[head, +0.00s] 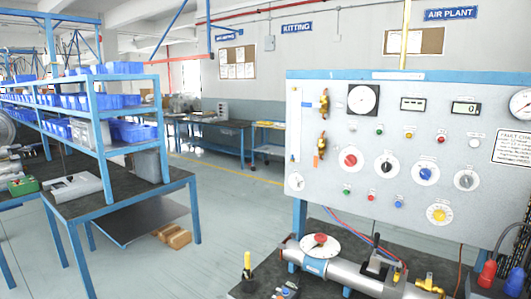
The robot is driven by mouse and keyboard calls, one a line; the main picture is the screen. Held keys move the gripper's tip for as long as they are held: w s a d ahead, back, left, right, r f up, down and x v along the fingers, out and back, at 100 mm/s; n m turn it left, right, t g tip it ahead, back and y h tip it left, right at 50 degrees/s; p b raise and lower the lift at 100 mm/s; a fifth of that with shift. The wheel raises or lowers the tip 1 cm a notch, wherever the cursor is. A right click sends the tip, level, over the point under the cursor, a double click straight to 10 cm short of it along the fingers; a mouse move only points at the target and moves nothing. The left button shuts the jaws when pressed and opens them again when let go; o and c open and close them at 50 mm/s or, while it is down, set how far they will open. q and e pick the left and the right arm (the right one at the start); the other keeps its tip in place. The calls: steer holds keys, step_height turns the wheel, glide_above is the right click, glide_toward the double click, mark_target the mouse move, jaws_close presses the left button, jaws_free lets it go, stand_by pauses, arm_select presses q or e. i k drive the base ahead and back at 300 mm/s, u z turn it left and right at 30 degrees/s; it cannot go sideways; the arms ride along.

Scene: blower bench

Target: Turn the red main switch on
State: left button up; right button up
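A grey control panel (400,222) with a blue frame stands at the right in the head view. A red rotary knob (350,160) on a white round plate sits on its left half. The frames do not show which control is the main switch, and the knob's setting is too small to read. Black (387,167), blue (425,173), grey (466,180) and yellow (438,214) round knobs sit to its right and below. Neither of my grippers shows in the view.
Below the panel, a dark bench carries a metal pipe (345,273) with a red-centred white handwheel (320,245). Red (487,273) and blue (514,279) capped objects stand at its right. A blue rack with bins (135,132) stands left. The floor (245,225) between is clear.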

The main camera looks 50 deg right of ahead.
mark_target(350, 160)
steer(key=z, duration=0.35)
steer(key=i, duration=1.5)
steer(key=z, duration=1)
